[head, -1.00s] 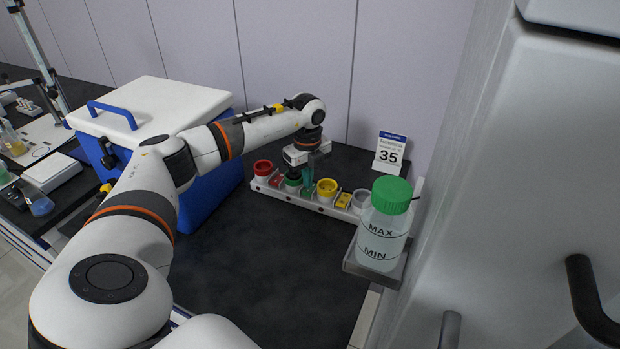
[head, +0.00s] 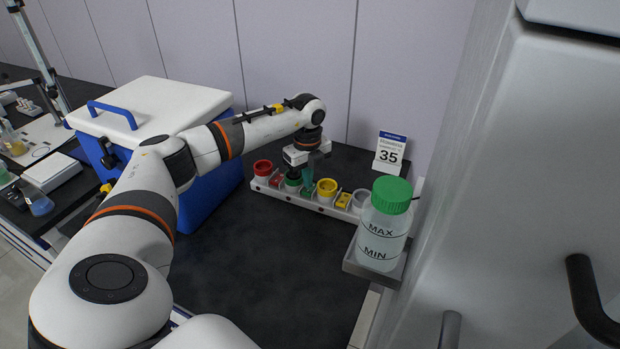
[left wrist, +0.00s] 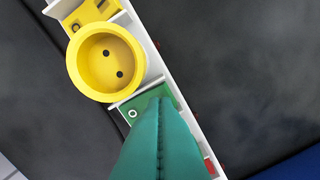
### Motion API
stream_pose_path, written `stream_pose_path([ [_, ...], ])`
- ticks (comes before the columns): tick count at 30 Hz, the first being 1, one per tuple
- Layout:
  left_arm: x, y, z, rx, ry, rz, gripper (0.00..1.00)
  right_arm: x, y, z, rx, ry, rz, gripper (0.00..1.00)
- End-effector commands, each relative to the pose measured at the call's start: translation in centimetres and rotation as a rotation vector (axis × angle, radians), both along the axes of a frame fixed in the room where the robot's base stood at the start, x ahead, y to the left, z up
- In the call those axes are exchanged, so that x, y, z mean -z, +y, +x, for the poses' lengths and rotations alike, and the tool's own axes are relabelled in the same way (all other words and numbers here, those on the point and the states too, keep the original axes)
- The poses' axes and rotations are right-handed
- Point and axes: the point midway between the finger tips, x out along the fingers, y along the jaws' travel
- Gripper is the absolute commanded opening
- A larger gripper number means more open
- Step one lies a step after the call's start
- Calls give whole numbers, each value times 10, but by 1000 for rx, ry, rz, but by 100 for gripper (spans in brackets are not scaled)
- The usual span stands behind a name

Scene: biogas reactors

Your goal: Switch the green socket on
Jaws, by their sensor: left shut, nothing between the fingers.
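A white socket strip (head: 316,205) lies on the dark bench with red, green, yellow and grey round sockets. The green socket (head: 292,183) is partly hidden behind my left gripper (head: 307,188). In the left wrist view, the green switch (left wrist: 142,108) with a small white ring mark lies under the teal fingers of my left gripper (left wrist: 158,135). These fingers are shut together with nothing between them. They cover part of the switch, and I cannot tell whether they touch it. The yellow socket (left wrist: 105,61) sits beside the green switch. My right gripper is in neither view.
A green-capped bottle (head: 383,225) stands at the strip's right end. A blue cool box (head: 190,130) with a white lid stands left. The bench (head: 270,265) in front of the strip is clear.

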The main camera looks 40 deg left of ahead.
Motion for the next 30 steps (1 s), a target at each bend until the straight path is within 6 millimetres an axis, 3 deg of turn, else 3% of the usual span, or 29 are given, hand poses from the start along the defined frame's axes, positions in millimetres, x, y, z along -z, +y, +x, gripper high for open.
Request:
stream_pose_path([
  [30, 16, 0, 0, 0, 1, 0, 0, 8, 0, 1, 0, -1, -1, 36],
])
